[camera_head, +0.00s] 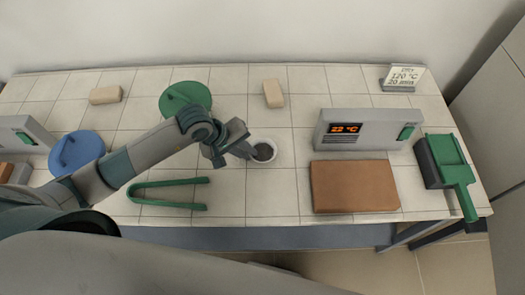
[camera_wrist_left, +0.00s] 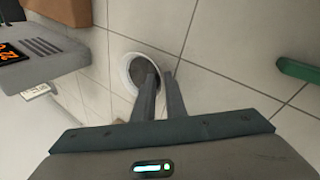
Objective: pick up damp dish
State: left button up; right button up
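The dish (camera_head: 270,146) is a small white round bowl with dark grey contents, near the middle of the tiled table. It also shows in the left wrist view (camera_wrist_left: 127,72). My left gripper (camera_head: 252,153) is at the dish's left side, pointing down at it. In the left wrist view, its two fingers (camera_wrist_left: 160,76) are close together with a narrow gap at the dish's rim. One finger overlaps the bowl's inside and the other lies outside. Whether they press on the rim is unclear. My right gripper is not in view.
Green tongs (camera_head: 165,182) lie left of the dish; a green lid (camera_head: 186,96) and a tan block (camera_head: 273,93) lie behind. A furnace controller (camera_head: 366,130) reading 22 °C and a brown slab (camera_head: 353,187) stand right. A sign (camera_head: 404,77) reads 120 °C, 20 min.

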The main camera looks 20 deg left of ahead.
pick_arm(q)
grip_shut()
jog(key=shift+r, duration=0.15)
jog(key=shift+r, duration=0.25)
notch_tip(320, 180, up, 9)
jog(key=b, duration=0.3)
jog(key=shift+r, duration=0.15)
